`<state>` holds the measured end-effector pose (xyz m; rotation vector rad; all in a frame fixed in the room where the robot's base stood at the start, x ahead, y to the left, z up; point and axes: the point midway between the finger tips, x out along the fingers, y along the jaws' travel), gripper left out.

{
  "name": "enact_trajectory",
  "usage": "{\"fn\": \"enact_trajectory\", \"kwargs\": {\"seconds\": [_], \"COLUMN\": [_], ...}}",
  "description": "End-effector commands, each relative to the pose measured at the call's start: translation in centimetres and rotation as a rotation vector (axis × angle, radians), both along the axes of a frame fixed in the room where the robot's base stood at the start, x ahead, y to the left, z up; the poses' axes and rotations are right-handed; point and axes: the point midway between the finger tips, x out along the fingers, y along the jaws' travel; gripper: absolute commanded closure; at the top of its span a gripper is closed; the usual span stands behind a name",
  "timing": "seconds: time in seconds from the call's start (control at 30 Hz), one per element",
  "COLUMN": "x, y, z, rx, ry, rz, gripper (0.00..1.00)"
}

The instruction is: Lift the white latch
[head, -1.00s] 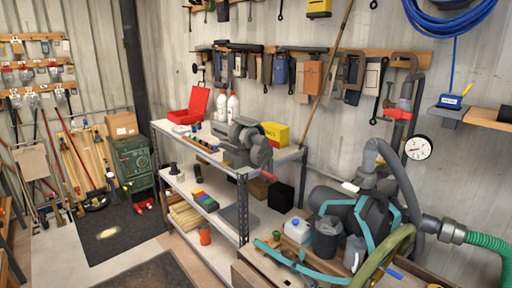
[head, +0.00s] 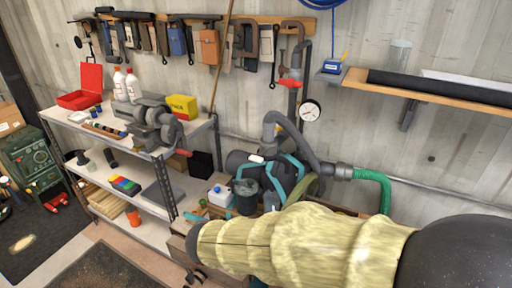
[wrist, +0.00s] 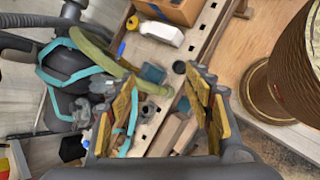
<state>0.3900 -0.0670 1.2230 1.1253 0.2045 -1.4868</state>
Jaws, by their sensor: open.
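I cannot pick out the white latch for certain. A small white piece (head: 257,158) sits on top of the dark machine (head: 238,163) in the head view. In the wrist view a white elongated object (wrist: 162,33) lies near the perforated bench strip, and I cannot tell whether it is the latch. My gripper (wrist: 162,82) is open and empty in the wrist view, its yellow-padded fingers spread above the bench. The machine with turquoise bands is left of the fingers there. I cannot make out the gripper in the head view.
A large tan ribbed shape, perhaps my arm, covers the head view's lower right. A dark bucket (head: 246,196) and green hose (head: 374,184) are by the machine. A metal shelf (head: 145,212) stands left. In the wrist view a brown ribbed cylinder (wrist: 297,70) is close on the right.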

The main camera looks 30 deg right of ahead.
Motion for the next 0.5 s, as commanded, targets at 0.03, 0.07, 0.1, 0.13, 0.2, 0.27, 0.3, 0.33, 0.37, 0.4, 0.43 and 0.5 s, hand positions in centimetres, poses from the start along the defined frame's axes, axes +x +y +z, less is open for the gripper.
{"fn": "enact_trajectory", "kwargs": {"seconds": [0.03,0.07,0.1,0.13,0.2,0.27,0.3,0.33,0.37,0.4,0.43,0.5], "x": [1.9,3.1,4.8,6.1,9.1,11.4,12.8,13.7,14.5,15.5,16.0,16.8], "y": [-0.5,-0.8,-1.0,-1.1,-1.1,-0.9,-0.7,-0.5,-0.2,0.2,0.4,0.8], "z": [1.2,1.9,2.8,3.5,5.3,7.0,8.1,9.1,10.2,11.6,12.6,14.3], "rx": [-0.109,-0.175,-0.263,-0.329,-0.482,-0.606,-0.681,-0.736,-0.784,-0.844,-0.884,-0.961], "ry": [0.047,0.07,0.099,0.12,0.16,0.186,0.198,0.205,0.208,0.21,0.214,0.231], "rz": [0.1,0.157,0.233,0.287,0.405,0.489,0.533,0.561,0.586,0.611,0.627,0.655], "gripper": [0.48,0.48,0.48,0.48,0.48,0.48,0.48,0.48,0.48,0.48,0.48,0.48]}}
